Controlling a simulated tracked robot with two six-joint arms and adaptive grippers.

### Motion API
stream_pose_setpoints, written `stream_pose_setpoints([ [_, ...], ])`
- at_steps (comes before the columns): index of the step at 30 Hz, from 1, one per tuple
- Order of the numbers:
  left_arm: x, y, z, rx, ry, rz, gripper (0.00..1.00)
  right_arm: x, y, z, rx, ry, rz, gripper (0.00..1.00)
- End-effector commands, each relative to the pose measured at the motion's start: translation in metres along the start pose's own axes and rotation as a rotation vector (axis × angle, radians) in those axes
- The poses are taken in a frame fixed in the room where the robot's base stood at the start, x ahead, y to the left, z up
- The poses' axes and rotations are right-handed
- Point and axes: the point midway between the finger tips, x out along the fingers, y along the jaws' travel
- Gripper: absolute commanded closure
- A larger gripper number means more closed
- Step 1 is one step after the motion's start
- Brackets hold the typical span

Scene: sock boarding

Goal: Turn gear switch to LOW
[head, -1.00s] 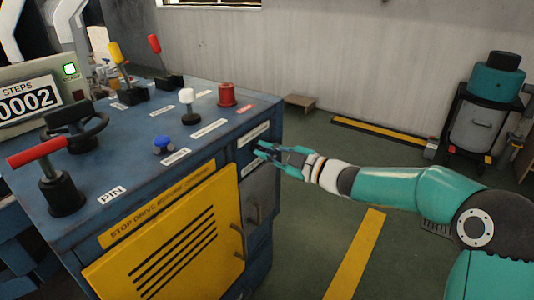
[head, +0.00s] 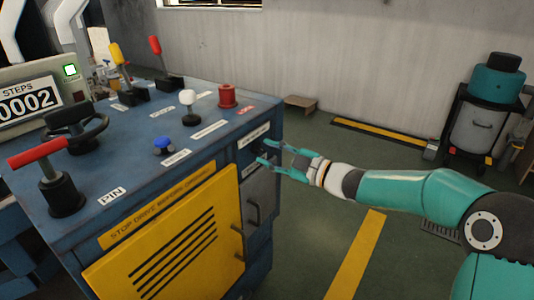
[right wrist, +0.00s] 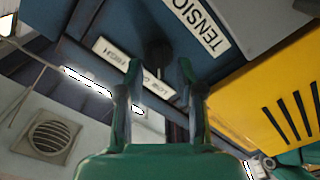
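The gear switch (right wrist: 157,52) is a dark knob on the cabinet's side in the right wrist view. A white label (right wrist: 134,66) beside it reads LOW and HIGH; my left-hand fingertip in that view partly covers it. Which mark the switch points at, I cannot tell. My right gripper (right wrist: 160,70) is open, its two fingers apart with the knob between and just beyond their tips. Contact is not clear. In the head view my right gripper (head: 268,152) is at the cabinet's right side, where the switch is small and dark. My left gripper is in neither view.
The blue cabinet (head: 225,125) carries a yellow door (head: 175,240), a white knob (head: 188,96), a blue knob (head: 163,144), a red button (head: 227,95) and several levers. Door handles stick out below my right gripper.

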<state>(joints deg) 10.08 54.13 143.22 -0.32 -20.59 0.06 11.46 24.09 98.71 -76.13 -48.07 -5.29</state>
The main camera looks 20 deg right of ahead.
Motion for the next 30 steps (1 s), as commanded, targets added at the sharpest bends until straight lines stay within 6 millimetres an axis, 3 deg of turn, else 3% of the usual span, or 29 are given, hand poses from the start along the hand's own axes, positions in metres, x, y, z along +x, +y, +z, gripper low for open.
stream_pose_setpoints([
  [15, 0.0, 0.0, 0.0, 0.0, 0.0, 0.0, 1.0, -0.094, -0.001, 0.002, 0.0, -0.002, 0.001, 0.62],
  [21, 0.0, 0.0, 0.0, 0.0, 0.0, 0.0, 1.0, -0.108, -0.002, 0.001, 0.0, 0.0, -0.002, 0.62],
  [30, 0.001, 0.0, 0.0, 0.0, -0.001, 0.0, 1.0, -0.109, -0.002, 0.001, 0.0, 0.001, -0.002, 0.62],
])
